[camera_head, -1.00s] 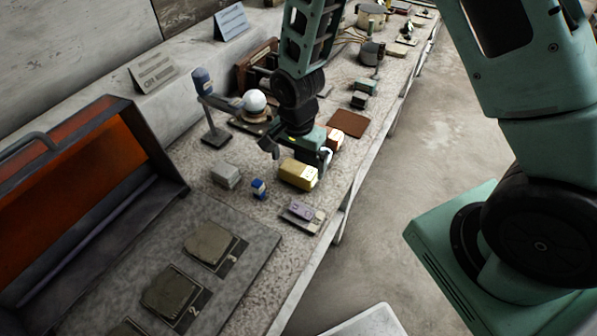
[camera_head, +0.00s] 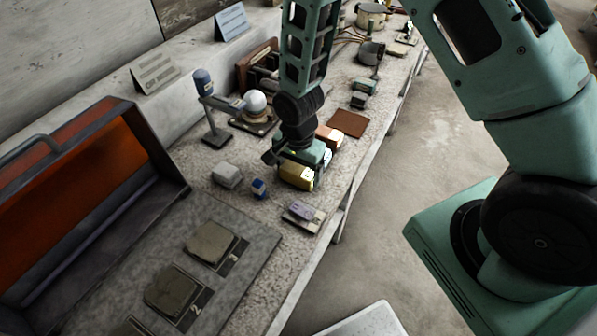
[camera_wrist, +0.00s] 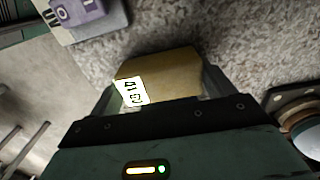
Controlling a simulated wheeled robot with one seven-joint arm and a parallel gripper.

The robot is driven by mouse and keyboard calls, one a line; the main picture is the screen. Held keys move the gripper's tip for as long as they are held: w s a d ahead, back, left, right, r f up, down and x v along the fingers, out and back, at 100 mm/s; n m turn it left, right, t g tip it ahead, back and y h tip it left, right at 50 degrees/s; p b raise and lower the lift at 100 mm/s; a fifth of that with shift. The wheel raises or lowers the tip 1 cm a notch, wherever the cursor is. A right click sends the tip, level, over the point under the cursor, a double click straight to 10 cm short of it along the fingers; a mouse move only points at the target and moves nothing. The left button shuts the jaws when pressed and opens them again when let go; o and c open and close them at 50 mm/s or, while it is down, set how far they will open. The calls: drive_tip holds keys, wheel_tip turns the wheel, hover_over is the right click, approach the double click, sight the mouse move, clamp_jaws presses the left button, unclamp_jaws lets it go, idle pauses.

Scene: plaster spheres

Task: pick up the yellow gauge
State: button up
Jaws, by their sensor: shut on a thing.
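The yellow gauge (camera_head: 297,175) is a small box-shaped block on the speckled bench top, below my gripper (camera_head: 291,170) in the head view. In the wrist view the yellow gauge (camera_wrist: 165,77) sits between the two fingers of my gripper (camera_wrist: 160,95), one at each end. A white label with dark marks shows at its left end. My gripper is shut on it. I cannot tell whether the gauge is clear of the bench. The gripper body hides part of its top.
A grey block (camera_head: 227,174) and a small blue item (camera_head: 259,188) stand to the left. A purple block on a plate (camera_head: 303,213) lies nearer the bench's front edge. A salmon-coloured block (camera_head: 329,136) and a white sphere (camera_head: 255,102) stand behind. A stand (camera_head: 214,130) rises at left.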

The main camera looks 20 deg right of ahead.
sight(299, 169)
drive_tip(key=shift+r, duration=0.1)
wheel_tip(299, 169, up, 10)
drive_tip(key=shift+f+b, duration=0.1)
drive_tip(key=shift+b, duration=0.65)
